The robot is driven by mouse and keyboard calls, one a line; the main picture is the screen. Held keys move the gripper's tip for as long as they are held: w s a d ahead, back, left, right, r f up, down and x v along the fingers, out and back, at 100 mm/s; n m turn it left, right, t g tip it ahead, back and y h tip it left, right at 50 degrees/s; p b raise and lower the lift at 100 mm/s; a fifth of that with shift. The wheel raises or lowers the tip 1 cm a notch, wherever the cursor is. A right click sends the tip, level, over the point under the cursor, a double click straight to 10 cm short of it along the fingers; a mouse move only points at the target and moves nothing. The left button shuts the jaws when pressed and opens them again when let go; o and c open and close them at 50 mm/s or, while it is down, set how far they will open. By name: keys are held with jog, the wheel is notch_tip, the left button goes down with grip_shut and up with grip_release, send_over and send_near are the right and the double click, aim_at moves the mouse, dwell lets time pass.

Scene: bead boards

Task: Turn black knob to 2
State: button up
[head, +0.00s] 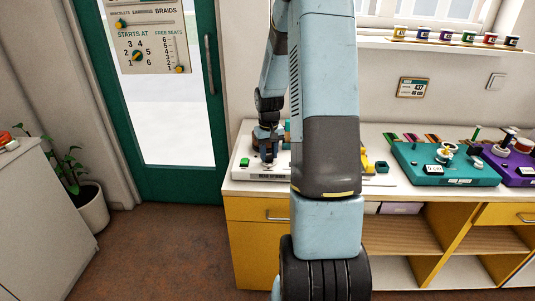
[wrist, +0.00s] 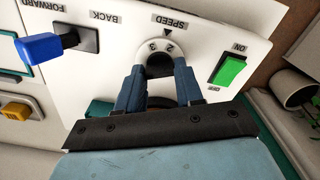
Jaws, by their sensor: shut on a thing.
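The black knob (wrist: 160,65) sits on a white dial under the upside-down word SPEED and a small black triangle in the wrist view. Small numerals show on the dial's rim near the triangle. I cannot tell for sure which number lines up with it. My gripper (wrist: 159,77) is shut on the knob, one blue-grey finger on each side. The fingers hide the dial's lower part. In the head view my gripper (head: 268,158) is over the white board (head: 262,177) on the counter; the knob is hidden there.
A green ON/OFF rocker (wrist: 230,67) is right of the knob in the wrist view. A blue lever (wrist: 40,46) between BACK and FORWARD and a yellow button (wrist: 16,111) are to the left. A teal board (head: 440,172) and a purple board (head: 512,168) stand farther right.

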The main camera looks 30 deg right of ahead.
jog(key=shift+w+a+n, duration=0.1)
jog(key=shift+w+n, duration=0.05)
jog(key=shift+n, duration=1.35)
jog(key=shift+r, duration=0.1)
jog(key=o, duration=1)
jog(key=shift+o, duration=0.2)
notch_tip(320, 180, up, 14)
jog(key=shift+f, duration=0.25)
jog(key=shift+r, duration=0.1)
